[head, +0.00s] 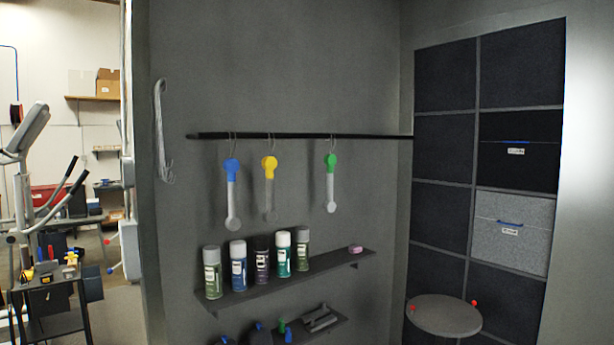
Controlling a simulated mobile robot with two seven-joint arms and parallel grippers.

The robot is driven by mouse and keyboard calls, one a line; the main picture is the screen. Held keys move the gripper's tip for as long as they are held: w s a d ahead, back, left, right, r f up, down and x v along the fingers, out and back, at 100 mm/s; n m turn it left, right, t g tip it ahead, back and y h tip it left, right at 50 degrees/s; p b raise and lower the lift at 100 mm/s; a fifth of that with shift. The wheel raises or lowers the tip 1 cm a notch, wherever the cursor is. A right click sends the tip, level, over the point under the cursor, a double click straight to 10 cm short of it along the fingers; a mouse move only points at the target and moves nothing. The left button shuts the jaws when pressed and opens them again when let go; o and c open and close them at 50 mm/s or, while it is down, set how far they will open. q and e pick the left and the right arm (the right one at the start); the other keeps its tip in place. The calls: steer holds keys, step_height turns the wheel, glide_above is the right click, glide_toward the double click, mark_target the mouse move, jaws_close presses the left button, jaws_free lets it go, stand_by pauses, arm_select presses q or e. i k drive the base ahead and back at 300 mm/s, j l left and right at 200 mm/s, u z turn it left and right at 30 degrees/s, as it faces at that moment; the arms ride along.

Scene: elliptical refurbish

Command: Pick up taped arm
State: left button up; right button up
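Three arm-like parts hang by hooks from a black rail (300,135) on the grey wall. The left one (231,195) is pale grey with a blue-covered top end. The middle one (269,190) is grey with a yellow top end. The right one (331,185) is whitish with a green top end. All three hang roughly upright, apart from each other. I cannot tell whether the coloured covering is tape. Neither of my grippers is in view.
Several spray cans (262,262) and a small pink item (355,249) stand on the shelf (330,266) below. A lower shelf (325,326) holds small items. A round stool-like top (444,315) stands right, before dark cubbies (445,75). Exercise equipment (24,150) stands left.

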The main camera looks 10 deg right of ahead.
mark_target(329, 160)
steer(key=i+u, duration=0.4)
steer(key=i, duration=0.85)
steer(key=i+l+u, duration=0.1)
steer(key=l, duration=0.25)
steer(key=i+l+u, duration=0.1)
steer(key=i+l, duration=0.2)
steer(key=i+l+u, duration=0.1)
steer(key=l, duration=0.3)
steer(key=i+l+u, duration=0.1)
steer(key=l, duration=0.45)
steer(key=i+l, duration=0.1)
steer(key=l, duration=0.4)
steer(key=u, duration=0.05)
